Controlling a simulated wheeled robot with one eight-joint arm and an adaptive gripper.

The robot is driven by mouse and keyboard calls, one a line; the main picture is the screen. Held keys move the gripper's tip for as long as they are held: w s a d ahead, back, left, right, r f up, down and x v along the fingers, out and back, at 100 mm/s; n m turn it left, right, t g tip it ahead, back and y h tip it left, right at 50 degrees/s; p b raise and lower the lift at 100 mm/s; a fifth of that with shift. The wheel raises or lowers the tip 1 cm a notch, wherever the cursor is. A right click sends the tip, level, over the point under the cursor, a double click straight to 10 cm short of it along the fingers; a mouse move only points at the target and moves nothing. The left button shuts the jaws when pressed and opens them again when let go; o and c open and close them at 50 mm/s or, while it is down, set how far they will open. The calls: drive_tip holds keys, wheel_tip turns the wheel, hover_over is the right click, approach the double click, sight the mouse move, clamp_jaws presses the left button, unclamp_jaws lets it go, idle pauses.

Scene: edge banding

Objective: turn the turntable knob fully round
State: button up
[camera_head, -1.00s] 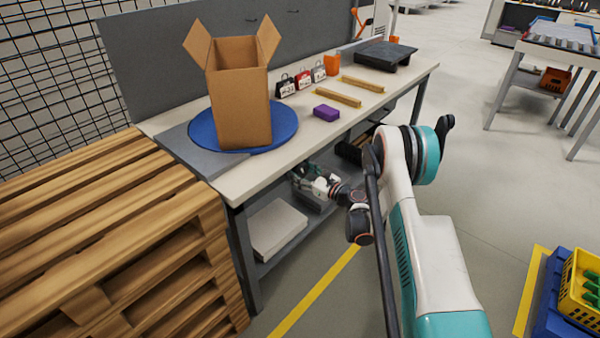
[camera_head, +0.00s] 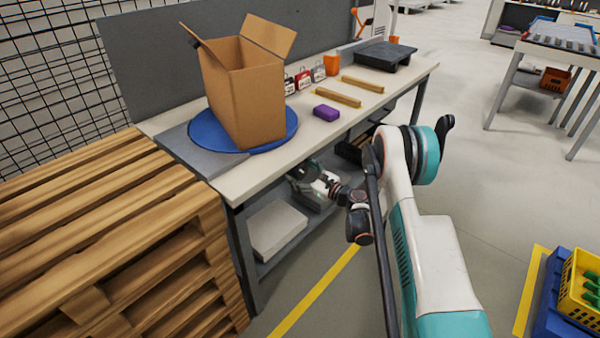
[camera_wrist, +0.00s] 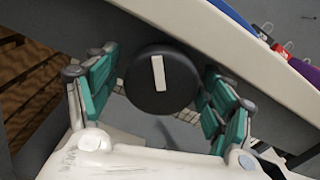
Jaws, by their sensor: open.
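The blue round turntable (camera_head: 205,132) sits on the bench and carries an open cardboard box (camera_head: 258,100). The knob (camera_wrist: 165,101) is a black disc with a white bar, below the bench's front edge in the wrist view. The bar stands nearly upright, its top leaning slightly left. My gripper (camera_wrist: 160,78) has its teal fingers spread either side of the knob, with a gap showing at the left; contact at the right is unclear. In the head view my gripper (camera_head: 304,174) is under the bench top, and the knob is hidden there.
The bench top (camera_head: 240,181) overhangs my gripper. On it are a purple block (camera_head: 326,113), wooden strips (camera_head: 338,95), small printed bags (camera_head: 303,79) and an orange cup (camera_head: 331,65). A wooden pallet stack (camera_head: 100,215) stands at the left. A lower shelf holds a white slab (camera_head: 275,229).

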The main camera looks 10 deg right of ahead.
sight(303, 173)
drive_tip(key=v, duration=0.7)
drive_tip(key=shift+s+d, duration=0.15)
drive_tip(key=shift+d, duration=0.1)
